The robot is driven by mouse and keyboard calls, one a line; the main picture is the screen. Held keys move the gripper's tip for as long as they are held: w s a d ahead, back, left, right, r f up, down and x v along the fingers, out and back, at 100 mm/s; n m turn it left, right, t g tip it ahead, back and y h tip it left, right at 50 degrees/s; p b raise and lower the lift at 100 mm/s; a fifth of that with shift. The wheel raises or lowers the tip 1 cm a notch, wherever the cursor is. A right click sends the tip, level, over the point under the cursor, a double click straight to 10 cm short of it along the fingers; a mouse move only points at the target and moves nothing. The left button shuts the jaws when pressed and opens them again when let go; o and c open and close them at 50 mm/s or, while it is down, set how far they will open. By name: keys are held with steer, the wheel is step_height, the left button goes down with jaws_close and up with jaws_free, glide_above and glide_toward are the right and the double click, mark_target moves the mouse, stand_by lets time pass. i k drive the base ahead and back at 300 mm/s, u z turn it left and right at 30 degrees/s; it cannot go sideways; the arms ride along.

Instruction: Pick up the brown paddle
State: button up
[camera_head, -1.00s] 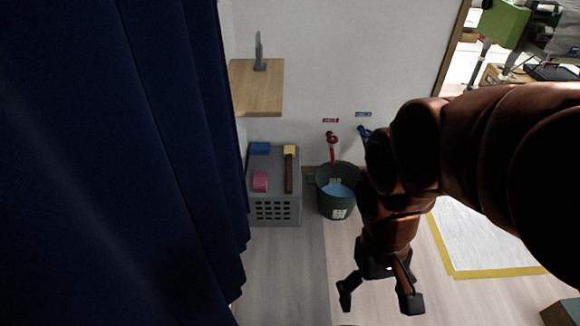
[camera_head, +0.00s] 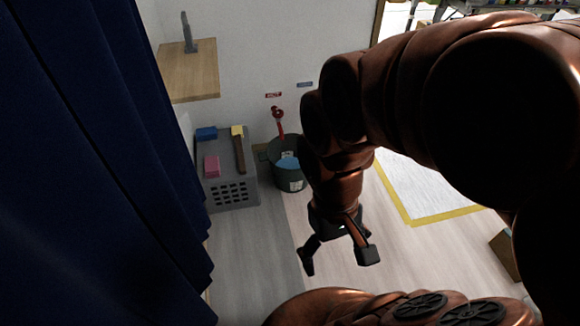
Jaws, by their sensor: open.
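A long, thin brown piece, which looks like the brown paddle (camera_head: 240,156), lies on top of a grey crate (camera_head: 234,192) with slots in its side. Its far end meets a yellow block (camera_head: 237,131); I cannot tell whether they are joined. My gripper (camera_head: 338,258) hangs above the floor, right of the crate and nearer to the camera. Its two dark fingers are spread apart with nothing between them. It is well apart from the brown piece.
A blue block (camera_head: 206,133) and a pink block (camera_head: 212,166) share the crate top. A dark bucket (camera_head: 287,178) stands right of the crate. A wooden shelf (camera_head: 190,72) is above it. A dark blue curtain (camera_head: 90,170) fills the left. Floor between is clear.

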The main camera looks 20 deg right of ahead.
mark_target(237, 132)
steer(key=u, duration=4)
steer(key=k, duration=2.35)
steer(key=z, duration=0.95)
